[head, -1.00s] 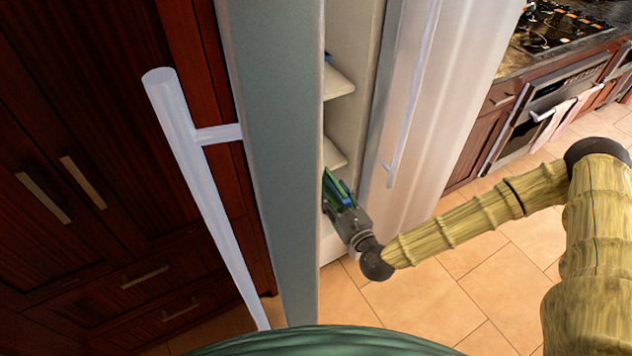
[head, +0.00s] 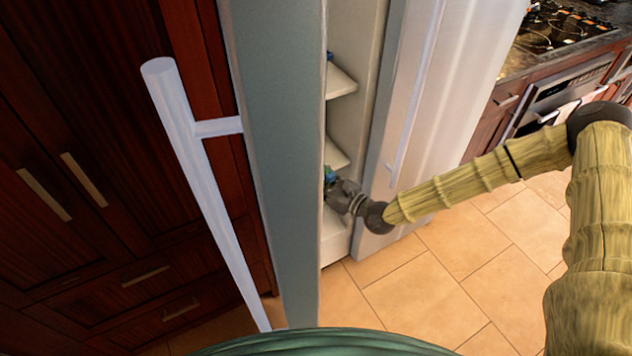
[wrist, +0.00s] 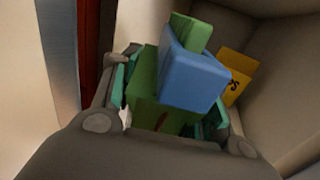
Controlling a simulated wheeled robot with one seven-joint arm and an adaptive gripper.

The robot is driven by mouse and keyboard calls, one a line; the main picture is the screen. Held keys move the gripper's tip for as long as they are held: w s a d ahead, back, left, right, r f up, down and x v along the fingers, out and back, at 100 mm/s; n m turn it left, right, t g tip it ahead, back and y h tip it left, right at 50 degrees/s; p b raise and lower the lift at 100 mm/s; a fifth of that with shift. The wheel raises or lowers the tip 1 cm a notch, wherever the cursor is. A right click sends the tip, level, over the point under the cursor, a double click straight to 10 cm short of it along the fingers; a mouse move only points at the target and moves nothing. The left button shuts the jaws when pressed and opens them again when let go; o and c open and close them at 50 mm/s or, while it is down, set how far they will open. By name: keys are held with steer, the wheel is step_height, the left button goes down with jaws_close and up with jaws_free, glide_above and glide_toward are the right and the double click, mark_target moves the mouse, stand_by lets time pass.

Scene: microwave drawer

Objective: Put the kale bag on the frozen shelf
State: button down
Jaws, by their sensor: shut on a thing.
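The kale bag appears as a green, boxy item (wrist: 150,100) with a blue block-like part in front of it in the wrist view. I cannot tell whether the blue part belongs to it. My gripper (wrist: 168,110) is shut on the green item, with its teal pads on either side. In the head view my gripper (head: 334,184) reaches into the open compartment, and the fridge door's edge hides most of the held item. Pale shelves (head: 340,82) show inside, with a lower one (head: 334,154) just above my gripper. I cannot tell which is the frozen shelf.
A yellow item (wrist: 236,76) with dark marks stands by the compartment wall. The open grey-green door (head: 275,160) with its long handle (head: 190,150) is close on the left. Another silver door (head: 440,100) stands to the right. Open tiled floor (head: 450,280) lies below.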

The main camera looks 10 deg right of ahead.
steer(key=shift+w+a+f+b, duration=0.35)
steer(key=shift+w+a+b, duration=1.1)
steer(key=shift+w, duration=1.35)
steer(key=shift+w+a+f+b, duration=0.35)
steer(key=shift+w+a+b, duration=0.5)
steer(key=shift+w+b, duration=1.5)
steer(key=shift+w+a+f+b, duration=0.35)
steer(key=shift+w+a+b, duration=0.9)
steer(key=shift+w, duration=1.95)
steer(key=shift+d+f, duration=0.1)
steer(key=shift+f, duration=0.25)
steer(key=c, duration=0.7)
jaws_free()
steer(key=shift+s+d+f, duration=0.1)
steer(key=shift+d, duration=0.05)
